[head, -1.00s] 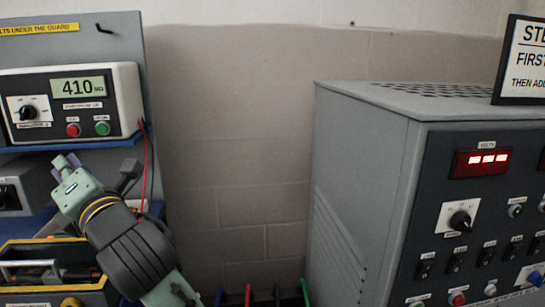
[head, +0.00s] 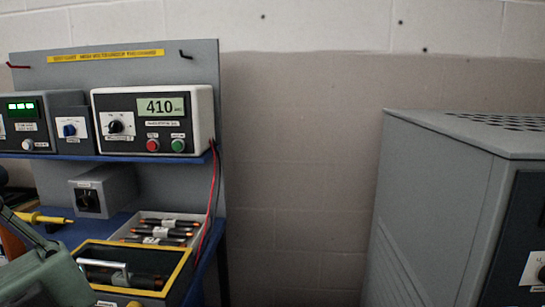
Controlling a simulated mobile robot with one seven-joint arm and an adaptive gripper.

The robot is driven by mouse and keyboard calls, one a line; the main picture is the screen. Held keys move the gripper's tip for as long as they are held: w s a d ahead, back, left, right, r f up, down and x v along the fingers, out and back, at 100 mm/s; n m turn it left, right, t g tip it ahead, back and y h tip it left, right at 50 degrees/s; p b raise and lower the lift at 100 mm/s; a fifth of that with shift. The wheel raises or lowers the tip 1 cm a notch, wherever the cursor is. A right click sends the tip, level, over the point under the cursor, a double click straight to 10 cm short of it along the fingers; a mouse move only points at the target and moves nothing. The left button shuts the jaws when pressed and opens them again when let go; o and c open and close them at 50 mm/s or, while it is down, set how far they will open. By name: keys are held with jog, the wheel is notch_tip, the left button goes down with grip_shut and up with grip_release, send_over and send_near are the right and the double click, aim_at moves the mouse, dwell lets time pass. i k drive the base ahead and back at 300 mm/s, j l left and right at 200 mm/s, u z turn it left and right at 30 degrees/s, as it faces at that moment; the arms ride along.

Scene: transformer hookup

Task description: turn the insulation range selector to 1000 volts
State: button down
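The insulation tester is a white-framed instrument (head: 205,105) on the blue shelf at the left of the head view. Its display (head: 160,107) reads 410, with a unit too small to read clearly. A black rotary selector knob (head: 116,127) sits on a white dial plate at its left, with a small label below. The knob's setting and the dial figures are too small to read. A red button (head: 153,145) and a green button (head: 178,145) are right of the knob. My gripper is not in view; only a greenish part of my arm shows at the bottom left corner, below the tester.
A blue-knobbed unit (head: 70,130) and a green-display unit (head: 22,108) stand left of the tester. Below are a grey switch box (head: 105,190), a tray of dark rods (head: 205,222) and a yellow-edged case (head: 187,262). Red and black leads hang at right. A grey cabinet (head: 435,215) stands far right.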

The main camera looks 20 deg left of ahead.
aim_at(115, 126)
jog(key=u, duration=1.3)
jog(key=i+j+z, duration=0.8)
jog(key=k, duration=0.1)
